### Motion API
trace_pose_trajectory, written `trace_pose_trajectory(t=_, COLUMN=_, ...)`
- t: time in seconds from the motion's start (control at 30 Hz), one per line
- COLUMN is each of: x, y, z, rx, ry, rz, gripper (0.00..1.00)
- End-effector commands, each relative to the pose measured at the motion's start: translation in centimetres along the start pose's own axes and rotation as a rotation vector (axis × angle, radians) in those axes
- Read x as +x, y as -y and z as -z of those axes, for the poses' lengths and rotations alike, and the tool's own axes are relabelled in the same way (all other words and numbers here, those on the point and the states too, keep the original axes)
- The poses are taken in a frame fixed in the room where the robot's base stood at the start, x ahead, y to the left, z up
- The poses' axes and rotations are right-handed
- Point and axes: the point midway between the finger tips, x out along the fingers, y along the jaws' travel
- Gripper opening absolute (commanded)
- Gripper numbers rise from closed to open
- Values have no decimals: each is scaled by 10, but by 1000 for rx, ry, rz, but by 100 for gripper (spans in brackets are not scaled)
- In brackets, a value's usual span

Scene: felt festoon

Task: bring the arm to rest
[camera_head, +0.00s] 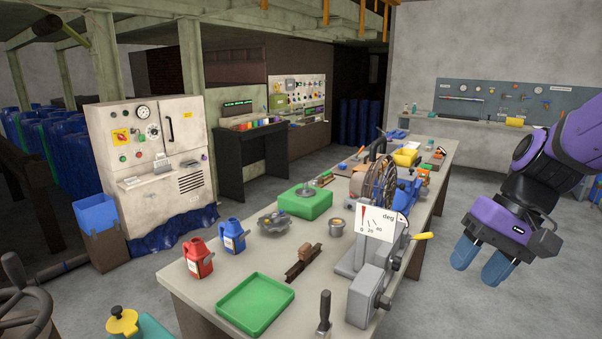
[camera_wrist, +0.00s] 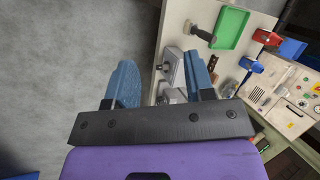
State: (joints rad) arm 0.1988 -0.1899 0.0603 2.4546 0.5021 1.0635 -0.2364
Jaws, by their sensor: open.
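My gripper (camera_head: 482,263) is at the right of the head view, its two blue fingers pointing down and spread apart with nothing between them. It hangs over the floor, off the right side of the workbench (camera_head: 223,268). My purple and black arm comes in from the right edge. In the wrist view my gripper (camera_wrist: 160,88) has its fingers apart, one over the grey floor and one in front of the bench edge. The fingertips look clear of the bench, though the exact gap is hard to judge.
A grey machine with a dial (camera_head: 377,222) and yellow-tipped lever stands at the bench's right edge, nearest my gripper. A green tray (camera_head: 256,305), red jug (camera_head: 198,259) and blue jug (camera_head: 232,238) stand on the bench. The floor (camera_head: 480,180) to the right is free.

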Motion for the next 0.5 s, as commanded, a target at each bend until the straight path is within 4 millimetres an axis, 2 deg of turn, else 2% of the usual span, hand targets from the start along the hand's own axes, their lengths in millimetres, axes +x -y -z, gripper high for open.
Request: trace_pose_trajectory(t=0.5, x=-68, y=-4, z=-66, rx=-218, ry=-381, rz=-293, gripper=49)
